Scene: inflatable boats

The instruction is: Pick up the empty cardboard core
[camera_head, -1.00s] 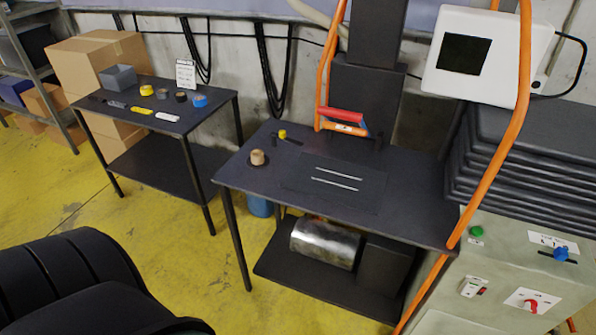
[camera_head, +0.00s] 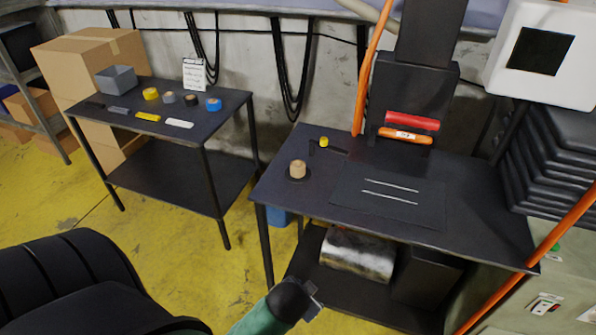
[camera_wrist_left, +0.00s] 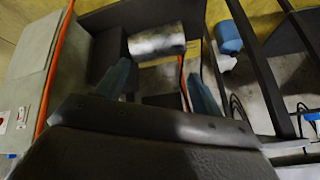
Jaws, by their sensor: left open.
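The cardboard core (camera_head: 298,168) is a small tan cylinder standing upright on a dark round base near the left end of the black worktable (camera_head: 265,192). My left gripper (camera_head: 314,299) is low in front of that table, below its top and well apart from the core. In the left wrist view its two teal fingers (camera_wrist_left: 163,88) are spread apart with nothing held between them. I cannot make out the core in the left wrist view. My right gripper is not in view.
A shiny metal roll (camera_head: 357,255) lies on the lower shelf, also in the left wrist view (camera_wrist_left: 157,40). On the tabletop are a small yellow item (camera_head: 323,142), two thin rods and red and orange rollers. A side table (camera_head: 215,125) holds tape rolls. A black chair (camera_head: 75,280) stands front left.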

